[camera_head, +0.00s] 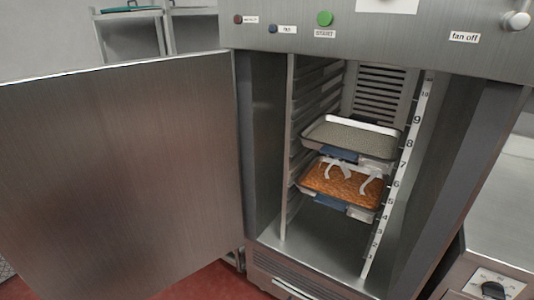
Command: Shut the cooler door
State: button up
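The cooler (257,150) stands in front of me with its cavity facing me. Its steel door (120,175) is hinged at the left side of the opening and stands wide open, reaching out to the left edge of the view. Inside, an upper tray (320,127) with a pale grey-green content and a lower tray (312,192) with an orange-brown content sit on the rack rails, with white and blue pieces at their fronts. My gripper is not in this view.
The control panel (365,32) above carries a green button (325,18), smaller buttons and a knob (517,20). A steel appliance with a black knob (493,290) stands at lower right. Red floor (205,285) shows below the door. A rack (165,30) is behind it.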

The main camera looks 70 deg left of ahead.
aim_at(119, 181)
jog(key=u, duration=4.9)
jog(key=i, duration=3.65)
jog(key=z, duration=1.7)
